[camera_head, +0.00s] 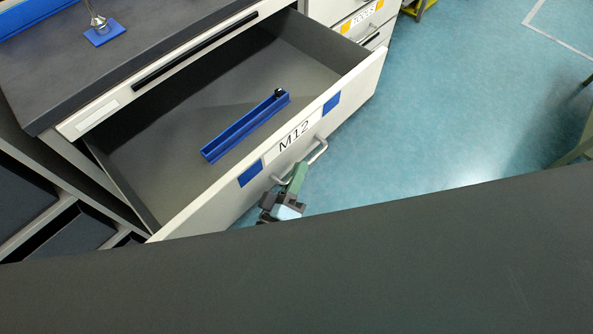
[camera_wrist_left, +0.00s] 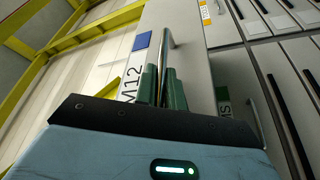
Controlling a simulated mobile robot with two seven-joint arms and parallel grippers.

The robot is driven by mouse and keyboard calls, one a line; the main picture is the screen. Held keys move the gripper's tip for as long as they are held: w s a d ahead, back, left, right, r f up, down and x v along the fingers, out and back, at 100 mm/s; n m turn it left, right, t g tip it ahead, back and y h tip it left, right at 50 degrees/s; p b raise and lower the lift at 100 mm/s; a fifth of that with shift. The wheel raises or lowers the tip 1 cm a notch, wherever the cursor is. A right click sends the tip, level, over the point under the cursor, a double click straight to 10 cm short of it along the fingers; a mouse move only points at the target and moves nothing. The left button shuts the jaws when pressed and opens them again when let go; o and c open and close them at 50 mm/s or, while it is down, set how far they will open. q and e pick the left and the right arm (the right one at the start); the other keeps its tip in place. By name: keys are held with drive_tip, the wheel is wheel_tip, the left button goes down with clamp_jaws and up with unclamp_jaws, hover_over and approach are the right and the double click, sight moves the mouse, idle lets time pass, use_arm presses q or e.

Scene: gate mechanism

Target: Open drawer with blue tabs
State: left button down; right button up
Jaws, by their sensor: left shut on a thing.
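The drawer (camera_head: 228,210) with two blue tabs (camera_head: 332,103) and an M12 label (camera_head: 292,136) stands far out from its cabinet, and its inside shows from above. My left gripper (camera_head: 290,180) is at the drawer front, shut on the metal handle (camera_head: 312,158). In the left wrist view the green fingers (camera_wrist_left: 169,84) are on either side of the handle bar (camera_wrist_left: 167,50), next to the M12 label and a blue tab (camera_wrist_left: 142,41). My right gripper is in neither view.
A blue tray (camera_head: 245,127) with a small black part (camera_head: 278,92) lies in the drawer. The dark worktop (camera_head: 120,60) is above the drawer. A drawer labelled TOOLS (camera_head: 362,18) is beside it. The blue-green floor (camera_head: 450,110) at the right is mostly clear.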

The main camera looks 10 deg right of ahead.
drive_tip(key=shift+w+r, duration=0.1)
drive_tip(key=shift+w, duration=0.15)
use_arm(q)
drive_tip(key=c, duration=1.5)
unclamp_jaws()
drive_tip(key=shift+s+f, duration=0.1)
